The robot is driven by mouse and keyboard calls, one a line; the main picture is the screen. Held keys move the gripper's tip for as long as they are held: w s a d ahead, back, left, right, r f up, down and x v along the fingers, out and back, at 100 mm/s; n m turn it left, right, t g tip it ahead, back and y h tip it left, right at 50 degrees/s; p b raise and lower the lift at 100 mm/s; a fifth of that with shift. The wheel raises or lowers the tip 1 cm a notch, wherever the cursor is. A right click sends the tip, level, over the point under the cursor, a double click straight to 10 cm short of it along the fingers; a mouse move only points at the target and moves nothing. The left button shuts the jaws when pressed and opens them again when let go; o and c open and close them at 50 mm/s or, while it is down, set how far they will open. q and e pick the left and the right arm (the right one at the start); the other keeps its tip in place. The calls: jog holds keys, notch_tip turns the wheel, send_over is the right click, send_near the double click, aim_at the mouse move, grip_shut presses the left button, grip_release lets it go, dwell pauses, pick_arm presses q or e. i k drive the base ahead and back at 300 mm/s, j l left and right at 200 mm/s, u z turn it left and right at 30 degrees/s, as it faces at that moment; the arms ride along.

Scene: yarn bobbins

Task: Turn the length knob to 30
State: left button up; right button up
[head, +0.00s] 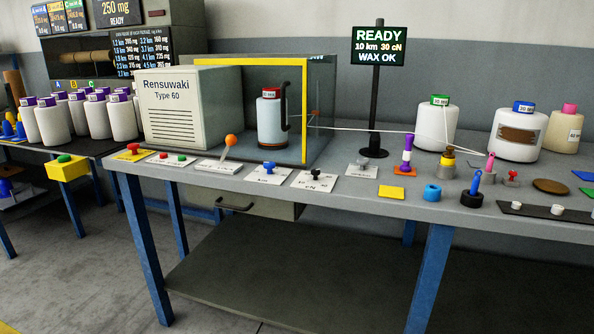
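A blue knob (268,166) sits on a white plate near the front edge of the bench, and its small scale marks are too small to read. A black knob (315,174) sits on a similar white plate to its right; that plate seems to read "cN". Which one is the length knob I cannot tell for sure from the labels. The display sign (379,46) reads "READY 10 km 30 cN WAX OK". Neither of my grippers is in the head view.
Behind stands the Rensuwaki machine (183,107) with a glass enclosure. A grey-knobbed plate (362,168) and a yellow pad (391,192) lie to the right.

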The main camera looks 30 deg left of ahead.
aim_at(269, 166)
jog(key=u, duration=1.1)
